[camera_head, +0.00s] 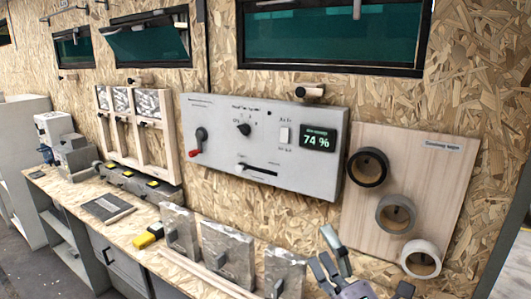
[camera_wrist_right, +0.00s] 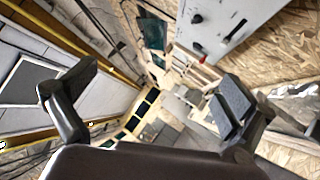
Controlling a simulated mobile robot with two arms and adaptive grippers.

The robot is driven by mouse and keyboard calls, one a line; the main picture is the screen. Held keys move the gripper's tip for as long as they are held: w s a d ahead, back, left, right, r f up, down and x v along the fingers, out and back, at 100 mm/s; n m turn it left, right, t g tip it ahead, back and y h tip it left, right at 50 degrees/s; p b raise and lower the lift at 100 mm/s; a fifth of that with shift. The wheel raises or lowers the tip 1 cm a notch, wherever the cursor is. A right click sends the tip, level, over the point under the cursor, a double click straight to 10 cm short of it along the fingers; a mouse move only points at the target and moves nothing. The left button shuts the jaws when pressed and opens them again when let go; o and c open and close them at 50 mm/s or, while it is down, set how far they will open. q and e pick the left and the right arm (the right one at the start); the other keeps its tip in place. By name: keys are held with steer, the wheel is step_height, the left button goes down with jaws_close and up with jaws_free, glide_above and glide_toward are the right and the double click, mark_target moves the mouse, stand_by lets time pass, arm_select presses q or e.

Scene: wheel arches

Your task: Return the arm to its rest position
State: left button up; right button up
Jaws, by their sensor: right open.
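My right gripper (camera_head: 329,254) is at the bottom of the head view, right of centre, in front of the workbench and below the control panel. In the right wrist view my right gripper (camera_wrist_right: 150,92) has its two dark fingers spread wide, with nothing between them. The wrist is tilted, so that view shows the room at a slant. My left gripper is not in view.
A grey control panel (camera_head: 218,120) reading 74 % is on the chipboard wall. A wooden board (camera_head: 440,180) with several rings is to its right. Grey plates (camera_head: 229,250) stand on the bench (camera_head: 130,228) near my right gripper. A wooden rack (camera_head: 160,145) is further left.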

steer(key=s+d+f+m+g+h, duration=0.3)
steer(key=d+f+m+g+h, duration=0.15)
steer(key=f+m, duration=0.55)
steer(key=s+d+f+m+g+h, duration=0.35)
steer(key=d+f+m+h, duration=0.3)
steer(key=f, duration=0.55)
steer(key=s+f+m+g+y, duration=0.1)
steer(key=s+f+m+g, duration=0.4)
steer(key=s, duration=0.4)
steer(key=s+f+m+g+y, duration=0.15)
steer(key=s+f+g, duration=0.25)
steer(key=s+f, duration=0.45)
step_height(320, 180, down, 26)
steer(key=s+g+b, duration=0.1)
steer(key=s, duration=0.1)
steer(key=s+d+f+g+b, duration=0.1)
steer(key=s+d+f, duration=0.1)
steer(key=s+f, duration=1.5)
steer(key=shift+f+g+h, duration=0.25)
steer(key=shift+g+h, duration=0.05)
steer(key=shift+h, duration=0.05)
